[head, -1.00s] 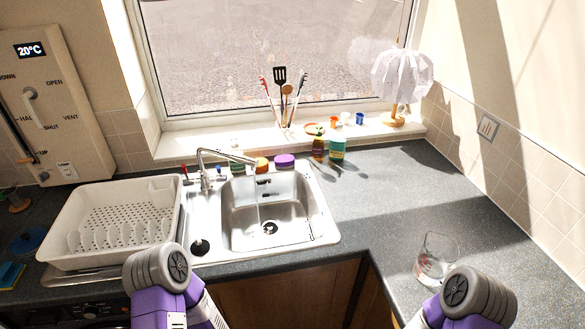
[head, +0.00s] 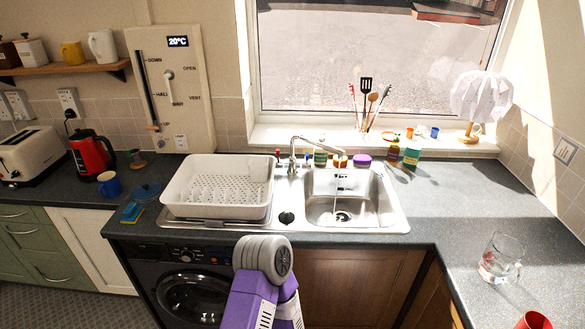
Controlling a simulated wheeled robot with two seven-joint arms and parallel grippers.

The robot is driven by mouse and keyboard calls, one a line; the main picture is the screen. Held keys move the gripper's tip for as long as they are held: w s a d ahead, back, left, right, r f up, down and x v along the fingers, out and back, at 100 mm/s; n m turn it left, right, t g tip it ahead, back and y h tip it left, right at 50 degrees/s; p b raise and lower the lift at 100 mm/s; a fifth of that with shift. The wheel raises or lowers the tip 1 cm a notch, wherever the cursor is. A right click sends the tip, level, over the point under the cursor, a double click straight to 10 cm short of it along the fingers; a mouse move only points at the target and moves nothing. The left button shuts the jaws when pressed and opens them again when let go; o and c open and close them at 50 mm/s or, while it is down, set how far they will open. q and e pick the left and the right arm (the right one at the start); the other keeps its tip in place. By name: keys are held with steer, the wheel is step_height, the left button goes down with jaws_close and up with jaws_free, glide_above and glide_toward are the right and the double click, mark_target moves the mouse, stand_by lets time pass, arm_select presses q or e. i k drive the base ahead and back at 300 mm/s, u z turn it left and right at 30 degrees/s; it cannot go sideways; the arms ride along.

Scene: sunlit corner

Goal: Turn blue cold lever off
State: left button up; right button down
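The chrome tap (head: 293,157) stands behind the sink (head: 370,212), its spout reaching right over the basin. A thin stream of water (head: 338,188) appears to fall from the spout. The red lever (head: 278,154) is at the left of the tap. The blue lever is too small to make out clearly among the coloured things right of the tap. One purple arm of mine, seemingly the left, rises at the bottom centre in front of the washing machine, well short of the tap. Neither gripper's fingers show.
A white dish rack (head: 219,187) stands left of the sink. Bottles, an orange item and a purple item (head: 362,160) line the back of the counter. A glass jug (head: 500,258) and a red cup (head: 534,321) are at right. The counter right of the sink is mostly clear.

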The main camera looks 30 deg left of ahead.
mark_target(305, 166)
steer(key=u, duration=1.4)
